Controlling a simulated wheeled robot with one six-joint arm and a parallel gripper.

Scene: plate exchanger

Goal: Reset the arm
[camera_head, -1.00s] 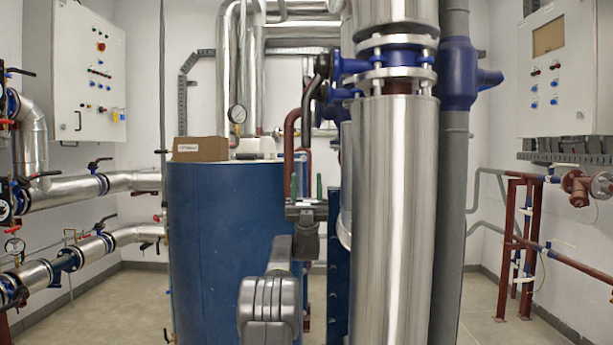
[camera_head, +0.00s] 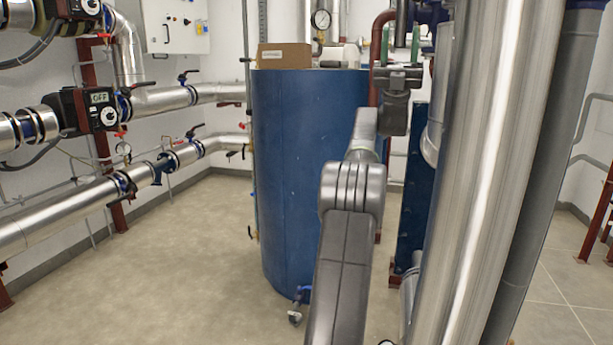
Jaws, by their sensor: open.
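My grey arm (camera_head: 345,250) rises from the bottom middle of the head view and reaches forward to my gripper (camera_head: 400,45). The gripper points up, with its two green-sided fingers apart and nothing seen between them. It appears just right of the blue tank's top edge and left of the large silver pipe. The gap in depth to either is hard to judge.
The blue tank (camera_head: 308,180) stands behind my arm, with a cardboard box (camera_head: 284,57) on top. A thick silver pipe (camera_head: 488,190) fills the right side close by. Insulated pipes (camera_head: 85,210) line the left wall. The floor (camera_head: 170,270) at left is clear.

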